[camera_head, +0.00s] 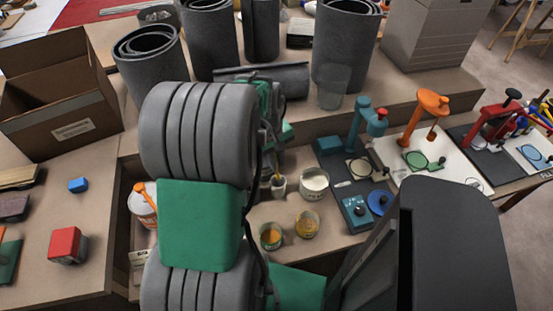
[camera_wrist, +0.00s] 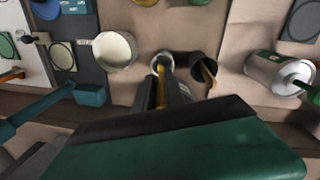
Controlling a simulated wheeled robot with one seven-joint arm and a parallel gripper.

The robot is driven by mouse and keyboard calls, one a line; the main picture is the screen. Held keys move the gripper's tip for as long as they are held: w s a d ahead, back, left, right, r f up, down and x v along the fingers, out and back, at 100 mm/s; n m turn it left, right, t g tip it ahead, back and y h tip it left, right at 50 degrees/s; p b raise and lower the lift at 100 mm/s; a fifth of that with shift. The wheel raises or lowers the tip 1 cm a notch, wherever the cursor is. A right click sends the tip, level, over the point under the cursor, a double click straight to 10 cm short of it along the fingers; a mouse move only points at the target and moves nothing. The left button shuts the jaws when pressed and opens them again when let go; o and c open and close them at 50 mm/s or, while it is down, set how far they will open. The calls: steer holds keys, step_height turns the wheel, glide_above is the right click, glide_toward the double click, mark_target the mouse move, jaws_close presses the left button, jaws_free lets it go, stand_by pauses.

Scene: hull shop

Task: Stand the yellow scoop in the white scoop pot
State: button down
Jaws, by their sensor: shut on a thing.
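In the wrist view, my gripper (camera_wrist: 166,84) is shut on the yellow scoop (camera_wrist: 161,92), a thin yellow strip between the dark fingers. The scoop's far end points at the mouth of the small white scoop pot (camera_wrist: 163,57). I cannot tell whether its tip is inside the pot or just above it. In the head view, the white pot (camera_head: 279,188) stands just right of my arm, with a yellowish piece at its mouth. My gripper is mostly hidden there behind my arm.
A dark pot (camera_wrist: 203,66) with a wooden stick stands close beside the white pot. A white can (camera_head: 314,184) and two jars (camera_head: 270,236) (camera_head: 306,224) stand nearby. A clear cup (camera_head: 333,88) and grey rolls (camera_head: 347,45) stand behind. A teal press (camera_head: 352,155) is to the right.

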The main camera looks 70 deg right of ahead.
mark_target(277, 174)
steer(key=shift+f+b, duration=1.85)
steer(key=shift+f, duration=1.75)
steer(key=c, duration=1.3)
jaws_free()
steer(key=shift+o, duration=0.5)
steer(key=o, duration=0.7)
steer(key=shift+r, duration=0.15)
steer(key=shift+r+p, duration=4.1)
steer(key=shift+r, duration=0.8)
